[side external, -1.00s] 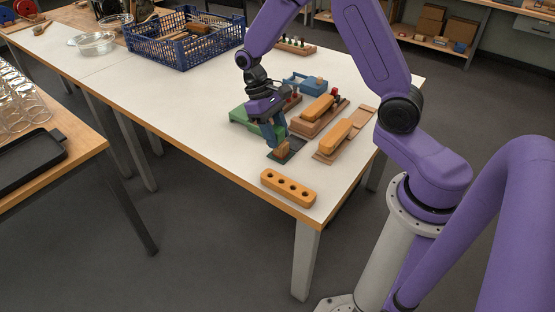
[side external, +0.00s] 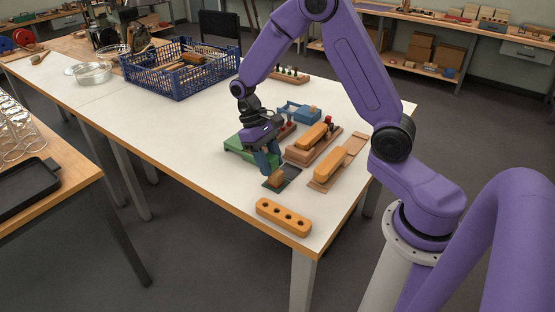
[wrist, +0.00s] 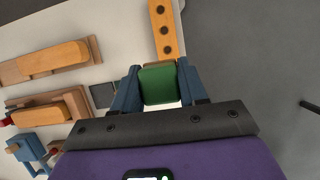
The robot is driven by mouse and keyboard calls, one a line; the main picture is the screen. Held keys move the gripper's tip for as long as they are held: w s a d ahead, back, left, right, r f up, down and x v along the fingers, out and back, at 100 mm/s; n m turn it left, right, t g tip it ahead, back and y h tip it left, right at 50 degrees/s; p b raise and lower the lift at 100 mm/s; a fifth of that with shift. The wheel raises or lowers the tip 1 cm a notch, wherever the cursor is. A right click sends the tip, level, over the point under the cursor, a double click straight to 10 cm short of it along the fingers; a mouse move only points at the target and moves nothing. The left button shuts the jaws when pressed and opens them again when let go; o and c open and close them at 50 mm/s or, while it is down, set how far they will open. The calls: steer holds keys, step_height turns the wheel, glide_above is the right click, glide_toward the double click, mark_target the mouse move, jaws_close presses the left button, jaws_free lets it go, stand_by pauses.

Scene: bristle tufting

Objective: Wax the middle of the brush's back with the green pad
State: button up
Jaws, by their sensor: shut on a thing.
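My gripper (wrist: 155,90) has its blue fingers shut on the green pad (wrist: 159,87). A brown strip shows at the pad's far end in the wrist view. In the side view my gripper (side external: 271,168) points down low over the table, and a brown block face (side external: 277,179) shows at its fingertips beside a dark flat plate (side external: 291,171). An orange wooden block with a row of holes (side external: 283,217) lies apart, near the table's front corner; it also shows in the wrist view (wrist: 165,30). I cannot tell whether the pad touches the table.
Two orange blocks (side external: 313,135) (side external: 334,163) sit on brown wooden bases to the right. A green stand (side external: 238,149) is behind my gripper, partly hidden. A small blue tray (side external: 300,112) is farther back. A blue crate (side external: 178,75) stands at back left. The table's left front is clear.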

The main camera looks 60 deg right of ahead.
steer(key=w+d+m+y, duration=0.1)
steer(key=w+d+m, duration=0.1)
steer(key=w+d, duration=0.5)
steer(key=m+t+y, duration=0.1)
steer(key=m+y, duration=0.1)
steer(key=m, duration=0.5)
glide_above(320, 129)
steer(key=w+d, duration=0.1)
steer(key=shift+d+f, duration=0.1)
steer(key=shift+f, duration=4.35)
steer(key=shift+a, duration=5.25)
steer(key=shift+d, duration=5.3)
steer(key=shift+d+r, duration=0.1)
steer(key=shift+r, duration=0.05)
step_height(320, 129, up, 8)
